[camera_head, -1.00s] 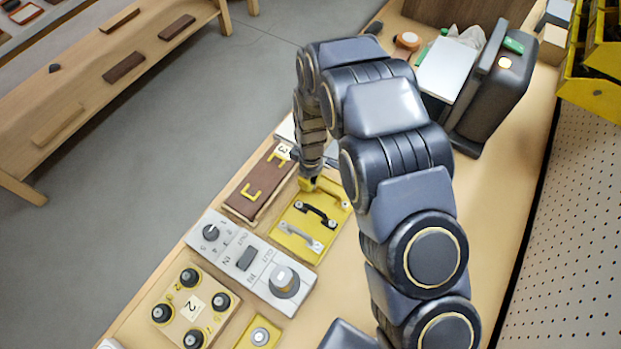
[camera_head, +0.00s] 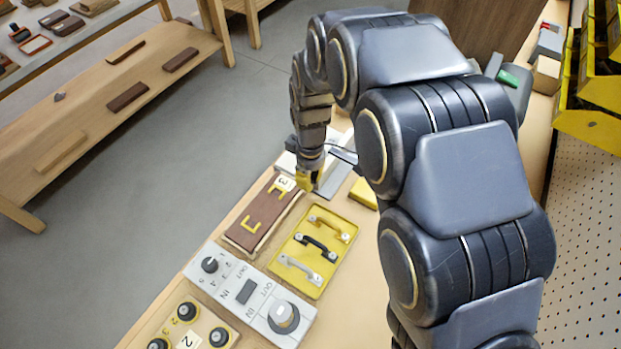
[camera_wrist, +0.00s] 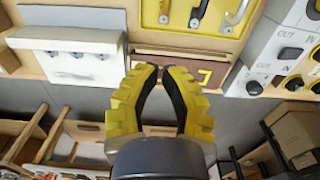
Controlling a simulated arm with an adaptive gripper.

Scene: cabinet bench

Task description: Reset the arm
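My gripper (camera_head: 308,181) has yellow fingers and hangs above the bench, near the far end of the brown board (camera_head: 249,237) with yellow handles. In the wrist view my gripper (camera_wrist: 159,70) has its two fingertips almost together. A wedge-shaped gap shows lower between the dark pads, with nothing held in it. My arm bends over the bench from the right and hides part of it.
A yellow panel (camera_head: 292,245) with three handles lies beside the brown board. A grey switch panel (camera_head: 225,286) and a knob board (camera_head: 203,316) are nearer. A white fixture (camera_wrist: 68,38) shows in the wrist view. Yellow bins (camera_head: 590,125) hang at the right. The aisle floor (camera_head: 190,140) is clear.

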